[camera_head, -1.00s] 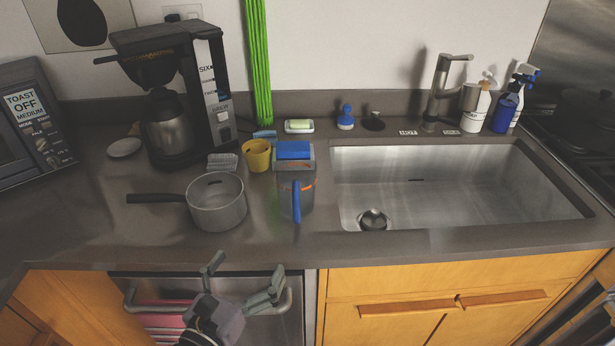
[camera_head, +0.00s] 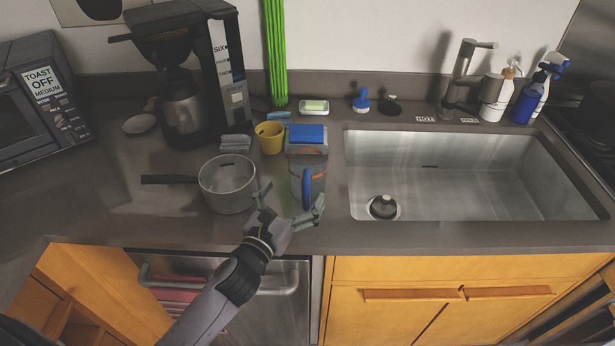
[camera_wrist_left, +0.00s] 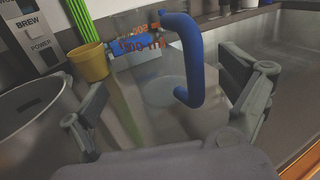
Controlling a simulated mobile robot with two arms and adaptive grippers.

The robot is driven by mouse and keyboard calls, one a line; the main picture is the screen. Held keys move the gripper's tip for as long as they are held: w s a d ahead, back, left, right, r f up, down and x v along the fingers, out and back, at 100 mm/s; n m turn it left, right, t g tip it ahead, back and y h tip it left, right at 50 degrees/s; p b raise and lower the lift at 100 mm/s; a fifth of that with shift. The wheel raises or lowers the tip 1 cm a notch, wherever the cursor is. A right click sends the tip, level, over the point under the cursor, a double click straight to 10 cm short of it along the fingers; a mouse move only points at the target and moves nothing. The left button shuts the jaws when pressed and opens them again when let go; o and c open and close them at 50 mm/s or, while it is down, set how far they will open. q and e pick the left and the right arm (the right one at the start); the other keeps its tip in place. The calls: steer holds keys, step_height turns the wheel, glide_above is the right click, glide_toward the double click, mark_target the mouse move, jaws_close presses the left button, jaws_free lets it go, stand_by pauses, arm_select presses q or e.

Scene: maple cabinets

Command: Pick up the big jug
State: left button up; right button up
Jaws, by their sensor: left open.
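The big jug (camera_head: 307,187) is a clear measuring jug with orange markings and a blue handle. It stands upright on the counter, left of the sink, with its handle towards me. My left gripper (camera_head: 292,203) is open just in front of the jug, its fingers spread on either side of the handle in the head view. In the left wrist view, the blue handle (camera_wrist_left: 190,62) shows between the two open fingers, and I see no finger touching it. The clear body is hard to make out there. My right gripper is not in view.
A grey saucepan (camera_head: 228,186) stands close on the left. A yellow cup (camera_head: 270,138) and a blue sponge in a holder (camera_head: 307,134) are behind the jug. The sink (camera_head: 470,185) is on the right. A coffee maker (camera_head: 190,80) stands at the back left.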

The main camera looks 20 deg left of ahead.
mark_target(300, 183)
arm_select(q)
steer(key=shift+w+r, duration=0.1)
steer(key=shift+w, duration=0.3)
steer(key=w, duration=0.1)
steer(key=w+p, duration=0.1)
steer(key=w, duration=0.1)
steer(key=shift+w+d, duration=0.25)
steer(key=shift+w, duration=0.1)
steer(key=shift+w+d, duration=0.1)
steer(key=shift+w, duration=0.3)
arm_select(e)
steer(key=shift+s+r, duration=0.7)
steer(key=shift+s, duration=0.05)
arm_select(q)
steer(key=shift+s, duration=0.1)
steer(key=shift+c, duration=0.7)
steer(key=c, duration=1.2)
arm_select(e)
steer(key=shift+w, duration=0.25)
